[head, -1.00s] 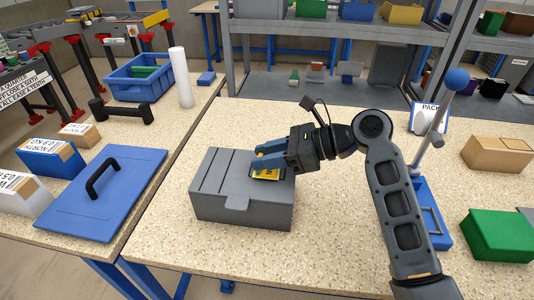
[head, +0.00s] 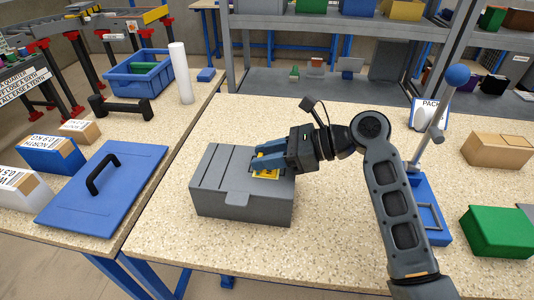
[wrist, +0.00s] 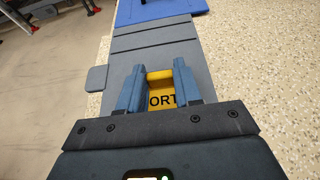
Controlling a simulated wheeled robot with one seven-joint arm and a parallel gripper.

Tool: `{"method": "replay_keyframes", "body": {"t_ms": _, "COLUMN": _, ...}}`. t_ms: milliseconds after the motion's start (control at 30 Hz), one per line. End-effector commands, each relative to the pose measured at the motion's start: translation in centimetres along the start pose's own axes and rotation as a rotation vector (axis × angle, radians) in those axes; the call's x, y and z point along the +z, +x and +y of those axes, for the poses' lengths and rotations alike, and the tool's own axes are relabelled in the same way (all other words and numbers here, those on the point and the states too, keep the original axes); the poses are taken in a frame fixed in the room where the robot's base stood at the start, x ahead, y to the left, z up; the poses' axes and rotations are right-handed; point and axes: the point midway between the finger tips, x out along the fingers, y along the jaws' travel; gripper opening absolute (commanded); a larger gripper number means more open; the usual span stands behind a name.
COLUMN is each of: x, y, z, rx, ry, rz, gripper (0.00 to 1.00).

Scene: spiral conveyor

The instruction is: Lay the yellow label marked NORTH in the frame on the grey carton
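The grey carton (head: 235,206) stands on the speckled table in the head view. Its lid also shows in the wrist view (wrist: 155,48). The yellow label (head: 266,174) is at the right part of the carton's top, partly hidden by my fingers. A dark frame edge (head: 254,160) shows beside the fingers. I cannot tell whether the label touches the carton.
A blue panel with a black handle (head: 128,172) lies on the left table near labelled cartons (head: 54,156). A blue stand (head: 428,214) is right of my arm, with a green box (head: 497,232) and a brown box (head: 496,151) beyond. The table before the carton is clear.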

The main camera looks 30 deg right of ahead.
Motion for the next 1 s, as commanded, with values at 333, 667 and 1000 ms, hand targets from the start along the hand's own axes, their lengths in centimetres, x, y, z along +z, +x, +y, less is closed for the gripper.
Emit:
{"method": "replay_keyframes", "body": {"t_ms": 333, "x": -0.1, "y": 0.0, "z": 0.0, "rx": 0.000, "ry": 0.001, "rz": 0.001, "gripper": 0.62}}
{"method": "replay_keyframes", "body": {"t_ms": 667, "x": -0.1, "y": -1.1, "z": -0.1, "rx": -0.003, "ry": 0.000, "rz": -0.001, "gripper": 0.62}}
{"method": "replay_keyframes", "body": {"t_ms": 1000, "x": -0.1, "y": -6.3, "z": -0.1, "rx": -0.003, "ry": 0.001, "rz": -0.001, "gripper": 0.62}}
